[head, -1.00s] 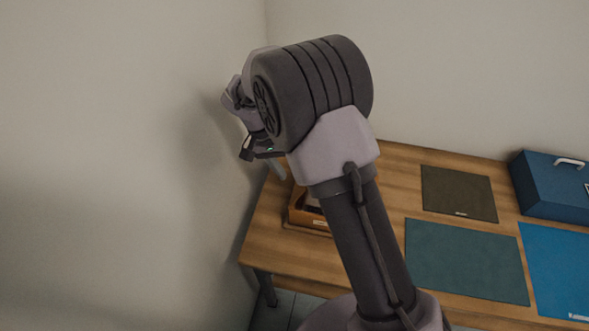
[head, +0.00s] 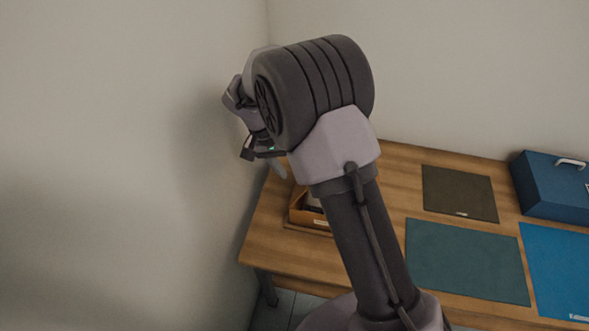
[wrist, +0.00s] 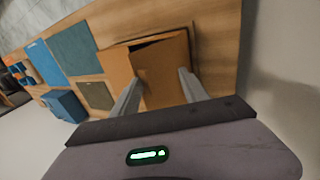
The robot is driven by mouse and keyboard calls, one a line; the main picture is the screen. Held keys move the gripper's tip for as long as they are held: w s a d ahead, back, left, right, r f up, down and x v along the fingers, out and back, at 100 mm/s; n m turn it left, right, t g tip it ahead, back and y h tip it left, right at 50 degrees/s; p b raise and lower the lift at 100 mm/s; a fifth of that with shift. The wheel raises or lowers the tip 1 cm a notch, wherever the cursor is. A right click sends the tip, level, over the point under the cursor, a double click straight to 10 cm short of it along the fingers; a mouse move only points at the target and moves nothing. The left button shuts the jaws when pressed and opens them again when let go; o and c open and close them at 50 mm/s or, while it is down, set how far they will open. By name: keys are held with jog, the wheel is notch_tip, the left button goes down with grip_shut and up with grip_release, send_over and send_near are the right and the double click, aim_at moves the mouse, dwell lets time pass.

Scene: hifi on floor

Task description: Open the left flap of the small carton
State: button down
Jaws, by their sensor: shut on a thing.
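The small carton is orange-brown. In the head view the carton (head: 298,214) stands at the left end of the wooden table, partly hidden behind my arm. In the wrist view the carton (wrist: 116,72) shows close up, with a dark gap along its far edge. My gripper (wrist: 160,76) has one finger on each side of a brown panel, which looks like a flap (wrist: 163,66), and is shut on it. Which flap this is I cannot tell. In the head view my gripper (head: 262,155) is partly hidden by my wrist, above the carton.
A wall rises close to the left of the table (head: 270,255). Right of my arm lie a dark mat (head: 458,192), a green mat (head: 465,260) and a blue mat (head: 560,270). A blue box with a handle (head: 552,190) stands at the back right.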

jog(key=c, duration=1.2)
grip_release()
jog(key=shift+s+a+f, duration=0.2)
jog(key=shift+s+f, duration=0.05)
jog(key=shift+f, duration=0.35)
jog(key=shift+o, duration=0.5)
jog(key=shift+w+a, duration=0.25)
jog(key=shift+a, duration=0.05)
jog(key=shift+d, duration=0.15)
jog(key=shift+c, duration=1)
jog(key=shift+r, duration=0.1)
jog(key=shift+c, duration=0.3)
